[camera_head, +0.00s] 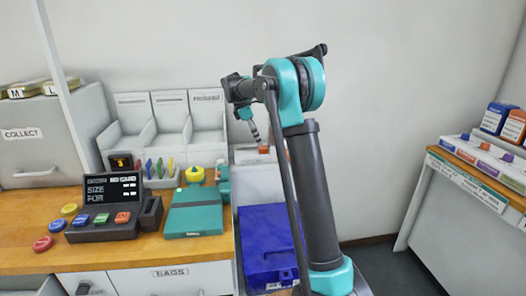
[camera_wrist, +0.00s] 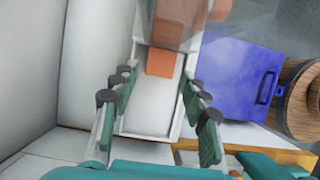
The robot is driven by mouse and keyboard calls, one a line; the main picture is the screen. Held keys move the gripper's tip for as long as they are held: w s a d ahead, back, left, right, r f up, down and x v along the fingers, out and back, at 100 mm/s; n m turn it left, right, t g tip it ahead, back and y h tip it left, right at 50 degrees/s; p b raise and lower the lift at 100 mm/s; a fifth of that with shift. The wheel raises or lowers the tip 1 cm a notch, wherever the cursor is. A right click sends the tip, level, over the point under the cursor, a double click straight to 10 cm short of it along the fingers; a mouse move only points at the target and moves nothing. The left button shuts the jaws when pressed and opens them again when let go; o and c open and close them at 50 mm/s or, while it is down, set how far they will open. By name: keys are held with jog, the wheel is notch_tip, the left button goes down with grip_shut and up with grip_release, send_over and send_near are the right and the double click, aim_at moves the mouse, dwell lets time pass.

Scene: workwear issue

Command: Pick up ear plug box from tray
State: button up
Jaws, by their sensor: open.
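A small orange box (camera_wrist: 160,62), which I take to be the ear plug box, lies in a narrow white tray (camera_wrist: 148,112) in the wrist view. The orange box also shows in the head view (camera_head: 264,150), just below my gripper. My gripper (camera_wrist: 157,84) is open and empty. Its green-padded fingers spread to either side of the tray, and the box shows beyond and between their tips, apart from them. A hazy see-through surface covers the tray's far end in the wrist view, with a blurred orange shape (camera_wrist: 178,18) behind it.
A blue lidded box (camera_wrist: 238,80) stands right of the tray, beside a wooden barrel-like thing (camera_wrist: 302,98). A white wall is close on the left. In the head view, a wooden counter (camera_head: 25,258) holds an order terminal (camera_head: 104,222) and a teal box (camera_head: 195,212).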

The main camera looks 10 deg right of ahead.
aim_at(263, 147)
jog(key=x, duration=0.4)
jog(key=shift+d, duration=0.15)
jog(key=c, duration=0.6)
jog(key=shift+s+r, duration=0.1)
jog(key=shift+s, duration=0.05)
